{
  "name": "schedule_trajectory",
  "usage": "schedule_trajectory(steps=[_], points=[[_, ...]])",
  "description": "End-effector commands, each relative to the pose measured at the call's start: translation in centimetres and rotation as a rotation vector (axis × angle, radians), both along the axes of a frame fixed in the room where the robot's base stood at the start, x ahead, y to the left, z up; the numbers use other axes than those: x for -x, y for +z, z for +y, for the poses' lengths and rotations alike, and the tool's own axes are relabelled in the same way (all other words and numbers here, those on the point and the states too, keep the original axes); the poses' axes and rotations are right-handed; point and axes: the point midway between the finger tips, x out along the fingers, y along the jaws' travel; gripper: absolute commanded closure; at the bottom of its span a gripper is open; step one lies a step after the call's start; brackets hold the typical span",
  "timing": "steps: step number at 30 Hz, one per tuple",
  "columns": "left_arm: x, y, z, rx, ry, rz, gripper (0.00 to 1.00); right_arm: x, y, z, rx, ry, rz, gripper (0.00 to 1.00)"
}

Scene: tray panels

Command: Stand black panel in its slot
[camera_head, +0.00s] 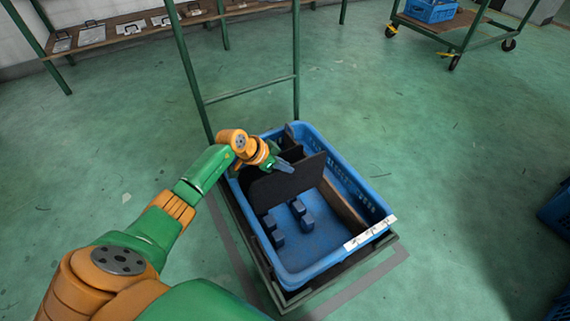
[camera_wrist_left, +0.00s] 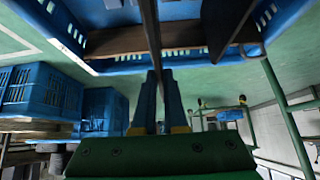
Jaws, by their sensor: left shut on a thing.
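The black panel (camera_head: 289,188) is upright in the blue tray (camera_head: 362,190), across its width. My left gripper (camera_head: 284,166) is shut on its upper edge. In the left wrist view the two fingers (camera_wrist_left: 159,100) pinch the panel (camera_wrist_left: 151,35), which shows edge-on as a thin dark strip. Blue slot blocks (camera_head: 301,215) stand on the tray floor in front of the panel. The panel hides the floor behind it, and I cannot tell whether its lower edge is seated in a slot. My right gripper is not in view.
Other dark panels (camera_head: 292,151) stand at the tray's back end. A brown strip (camera_head: 343,204) lines the tray's right inner side. The tray rests on a cart with green posts (camera_head: 297,60). A shelf (camera_head: 130,30) is behind; open floor lies right.

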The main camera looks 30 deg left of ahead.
Motion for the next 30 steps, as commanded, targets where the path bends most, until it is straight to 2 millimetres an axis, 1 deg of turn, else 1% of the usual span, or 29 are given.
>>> schedule_trajectory(steps=[24, 30], points=[[0.0, -3.4, 0.0, 0.0, 0.0, 0.0, 1.0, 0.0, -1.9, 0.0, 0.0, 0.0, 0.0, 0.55], [0.0, -3.6, 0.0, 0.0, 0.0, 0.0, 1.0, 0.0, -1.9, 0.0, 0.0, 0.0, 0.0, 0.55]])
